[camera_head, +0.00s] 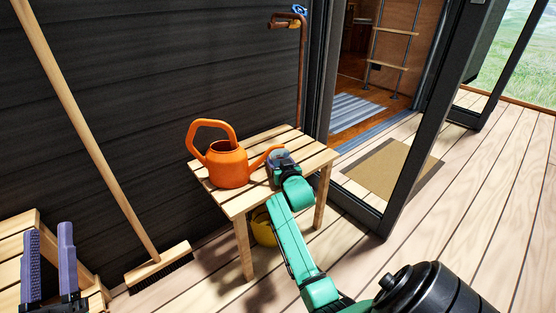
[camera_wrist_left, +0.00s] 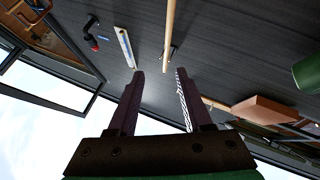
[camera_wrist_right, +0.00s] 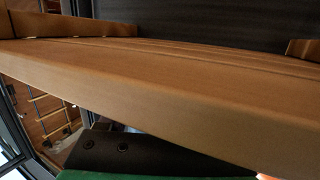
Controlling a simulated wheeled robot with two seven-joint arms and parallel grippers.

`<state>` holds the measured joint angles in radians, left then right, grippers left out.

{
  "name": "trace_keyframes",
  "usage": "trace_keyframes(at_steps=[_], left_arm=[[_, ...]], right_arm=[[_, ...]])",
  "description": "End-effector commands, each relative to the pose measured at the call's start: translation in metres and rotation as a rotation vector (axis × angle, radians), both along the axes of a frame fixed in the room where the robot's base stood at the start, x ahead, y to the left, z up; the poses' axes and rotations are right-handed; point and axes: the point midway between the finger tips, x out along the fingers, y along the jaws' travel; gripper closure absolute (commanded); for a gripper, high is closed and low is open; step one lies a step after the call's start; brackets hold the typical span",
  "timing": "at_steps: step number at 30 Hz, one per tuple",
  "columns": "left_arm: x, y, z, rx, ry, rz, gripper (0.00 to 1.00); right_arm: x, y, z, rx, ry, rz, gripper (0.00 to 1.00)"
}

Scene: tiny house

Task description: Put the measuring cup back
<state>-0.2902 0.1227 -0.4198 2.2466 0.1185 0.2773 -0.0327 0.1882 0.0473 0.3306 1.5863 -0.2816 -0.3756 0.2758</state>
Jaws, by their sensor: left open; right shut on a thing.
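I cannot make out the measuring cup for certain in any view. My right gripper (camera_head: 283,157) is at the right half of the slatted wooden table (camera_head: 240,203), beside the spout of an orange watering can (camera_head: 228,167). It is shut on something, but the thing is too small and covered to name. In the right wrist view a wooden slat (camera_wrist_right: 150,90) fills most of the picture and hides the fingertips. My left gripper (camera_head: 52,262) is open and empty at the lower left of the head view; its spread fingers also show in the left wrist view (camera_wrist_left: 158,85).
A broom (camera_head: 95,145) leans on the dark wall. A wooden piece (camera_head: 15,245) stands at the left edge. A yellow container (camera_head: 263,230) is under the table. A glass door frame (camera_head: 405,150) stands close on the right. The deck at the right is mostly free.

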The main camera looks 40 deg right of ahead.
Motion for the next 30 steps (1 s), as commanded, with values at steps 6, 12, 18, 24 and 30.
trace_keyframes(at_steps=[6, 12, 18, 24, 30], left_arm=[[-0.001, 0.000, 0.002, -0.001, -0.007, 0.001, 0.50], [-0.001, 0.001, 0.005, -0.003, -0.016, 0.001, 0.50], [-0.001, 0.001, 0.008, -0.003, -0.024, 0.002, 0.50], [0.002, 0.000, 0.003, -0.001, 0.002, -0.003, 0.50], [0.003, -0.009, -0.067, 0.036, 0.203, -0.024, 0.50]], right_arm=[[0.000, 0.000, -0.002, 0.000, 0.000, 0.000, 0.31], [0.000, 0.000, -0.002, 0.000, 0.000, 0.000, 0.05], [0.000, 0.000, -0.001, 0.000, 0.000, 0.000, 0.05], [-0.003, 0.002, 0.001, 0.000, 0.001, 0.000, 0.05], [-0.012, 0.006, 0.002, 0.001, 0.001, 0.001, 0.05]])
